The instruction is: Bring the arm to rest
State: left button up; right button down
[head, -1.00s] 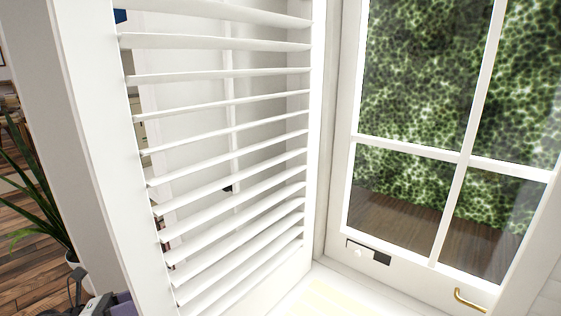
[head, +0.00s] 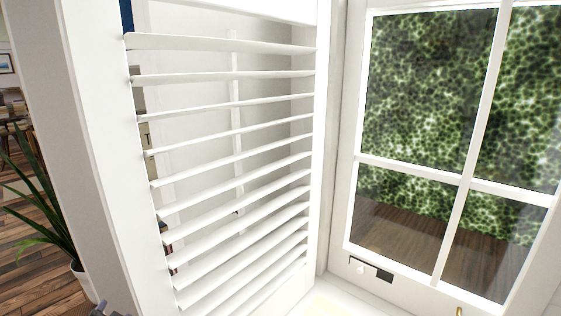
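Neither of my grippers shows in the head view, and no arm is clearly visible. A white louvered shutter (head: 235,134) with tilted slats fills the left and middle of the view. A white-framed window (head: 463,180) with several panes stands to the right of it. A small dark piece (head: 113,312) shows at the bottom left edge, too cut off to identify.
A brass handle (head: 459,311) is partly cut off at the bottom right. A small dark plate (head: 378,274) sits on the lower window frame. A potted plant (head: 45,200) stands on the wood floor (head: 30,272) at the left. Green foliage (head: 425,110) shows outside.

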pick_arm(q)
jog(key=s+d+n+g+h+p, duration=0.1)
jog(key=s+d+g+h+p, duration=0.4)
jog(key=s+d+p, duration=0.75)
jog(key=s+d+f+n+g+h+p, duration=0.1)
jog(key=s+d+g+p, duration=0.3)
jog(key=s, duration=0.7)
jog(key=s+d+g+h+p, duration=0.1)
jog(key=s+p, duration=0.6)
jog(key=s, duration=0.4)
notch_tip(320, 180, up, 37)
jog(key=p, duration=3.6)
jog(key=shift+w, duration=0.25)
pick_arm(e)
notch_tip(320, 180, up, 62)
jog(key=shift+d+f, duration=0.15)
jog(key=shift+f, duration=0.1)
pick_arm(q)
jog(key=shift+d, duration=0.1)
